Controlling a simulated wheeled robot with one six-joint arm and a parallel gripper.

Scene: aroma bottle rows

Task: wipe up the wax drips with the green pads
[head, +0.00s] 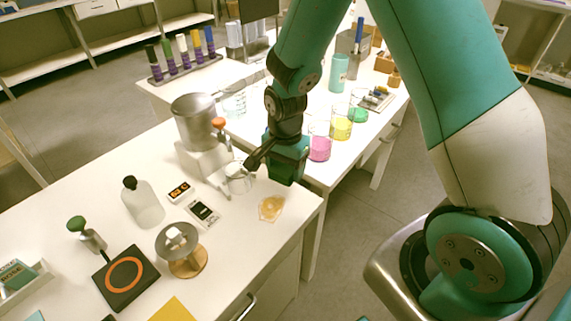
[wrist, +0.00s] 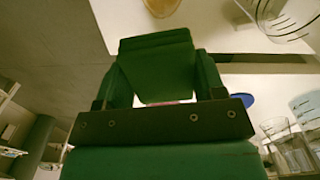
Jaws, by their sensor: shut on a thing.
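My gripper (head: 287,150) is shut on a dark green pad (head: 283,172), held above the right edge of the white table, behind the wax. In the wrist view my gripper (wrist: 158,80) has the green pad (wrist: 155,62) between its fingers. A yellowish wax drip (head: 271,208) lies on the table near the front right corner, apart from the pad. The wax also shows at the top edge of the wrist view (wrist: 162,5). A greenish pad (head: 17,275) lies in a white tray (head: 38,280) at the far left.
A metal melter (head: 195,120) with a glass beaker (head: 238,178) stands just left of my gripper. Beakers with pink (head: 319,148), yellow (head: 341,128) and green contents stand behind on another table. A hotplate (head: 126,277) and round stand (head: 178,243) are left of the wax.

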